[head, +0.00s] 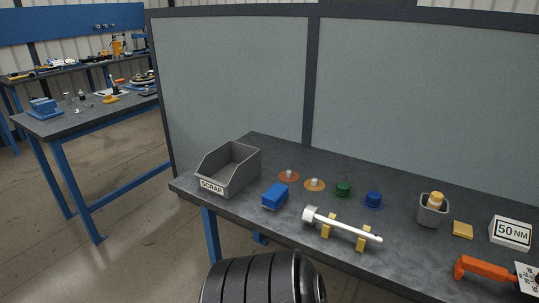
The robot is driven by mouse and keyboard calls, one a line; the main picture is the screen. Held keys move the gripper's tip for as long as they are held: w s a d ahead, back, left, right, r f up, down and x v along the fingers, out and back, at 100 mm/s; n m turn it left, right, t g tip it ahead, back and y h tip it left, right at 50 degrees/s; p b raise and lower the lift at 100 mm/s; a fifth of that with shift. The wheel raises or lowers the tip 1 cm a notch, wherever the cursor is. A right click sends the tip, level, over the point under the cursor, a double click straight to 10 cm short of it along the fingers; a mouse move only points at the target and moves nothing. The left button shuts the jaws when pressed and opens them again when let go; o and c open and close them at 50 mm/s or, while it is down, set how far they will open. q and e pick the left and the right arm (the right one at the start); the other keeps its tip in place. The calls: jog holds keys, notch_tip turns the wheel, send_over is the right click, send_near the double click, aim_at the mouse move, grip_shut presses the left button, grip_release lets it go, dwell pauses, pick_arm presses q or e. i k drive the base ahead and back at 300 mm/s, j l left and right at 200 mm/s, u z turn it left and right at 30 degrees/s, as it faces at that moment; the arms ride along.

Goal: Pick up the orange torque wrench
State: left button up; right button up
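The orange torque wrench (487,268) lies near the front right of the grey workbench (404,251). It is orange with a dark part at its right end, close to a white printed card (527,277) at the picture's right edge. Neither gripper shows in the head view. No gripper is seen touching the wrench.
A grey SCRAP bin (211,186), a blue block (275,196), several coloured couplers (343,189), a white rod on yellow stands (345,227), a grey cup (431,215), a yellow block (462,230) and a 50 NM sign (512,233) stand on the bench. A panel (420,110) closes its back.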

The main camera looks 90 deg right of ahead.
aim_at(523, 278)
jog(key=z, duration=4.35)
jog(key=i+l+z, duration=0.15)
jog(key=k, duration=0.05)
